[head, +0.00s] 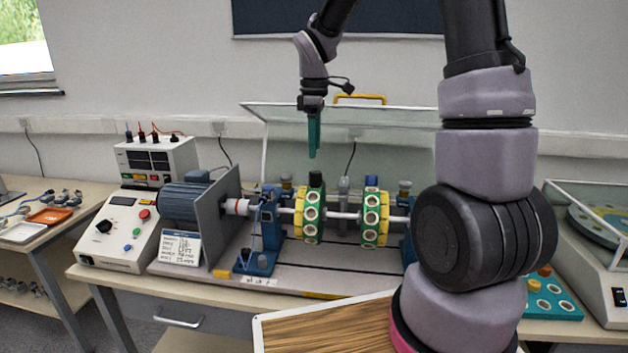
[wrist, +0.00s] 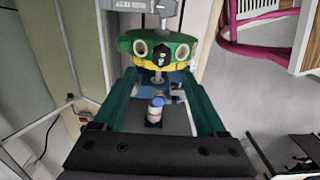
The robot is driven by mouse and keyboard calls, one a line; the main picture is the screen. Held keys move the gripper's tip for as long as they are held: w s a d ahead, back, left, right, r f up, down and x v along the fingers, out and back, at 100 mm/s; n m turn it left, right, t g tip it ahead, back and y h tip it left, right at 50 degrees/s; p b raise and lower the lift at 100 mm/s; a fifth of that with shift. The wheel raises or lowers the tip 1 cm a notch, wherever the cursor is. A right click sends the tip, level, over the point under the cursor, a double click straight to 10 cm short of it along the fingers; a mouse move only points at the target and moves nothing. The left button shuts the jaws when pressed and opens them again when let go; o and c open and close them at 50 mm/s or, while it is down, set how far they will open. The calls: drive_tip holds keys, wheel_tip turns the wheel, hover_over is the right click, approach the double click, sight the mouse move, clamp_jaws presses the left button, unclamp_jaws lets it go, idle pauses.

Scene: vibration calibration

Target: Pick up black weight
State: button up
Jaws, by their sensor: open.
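My gripper (head: 314,150) hangs above the rotor in the head view, teal fingers pointing down. In the wrist view its fingers (wrist: 160,80) are apart with nothing held between them. A small black weight (wrist: 162,54) sits on the rim of a green and yellow disc (wrist: 127,45), between two pale-ringed holes, beyond the fingertips. In the head view a dark piece (head: 316,180) stands at the top of the left disc (head: 309,222); it looks like the same weight. The right disc (head: 374,228) is on the same shaft.
A clear guard (head: 285,150) with a yellow handle stands open behind the rotor. A motor (head: 185,200) and grey plate (head: 222,225) are at left, near a control box (head: 120,230). Blue bearing stands (head: 262,235) flank the discs. A wooden surface (head: 325,330) lies in front.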

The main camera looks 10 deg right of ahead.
sight(316, 172)
drive_tip(key=f, duration=0.9)
drive_tip(key=shift+s+d, duration=0.1)
drive_tip(key=shift+s, duration=0.1)
clamp_jaws()
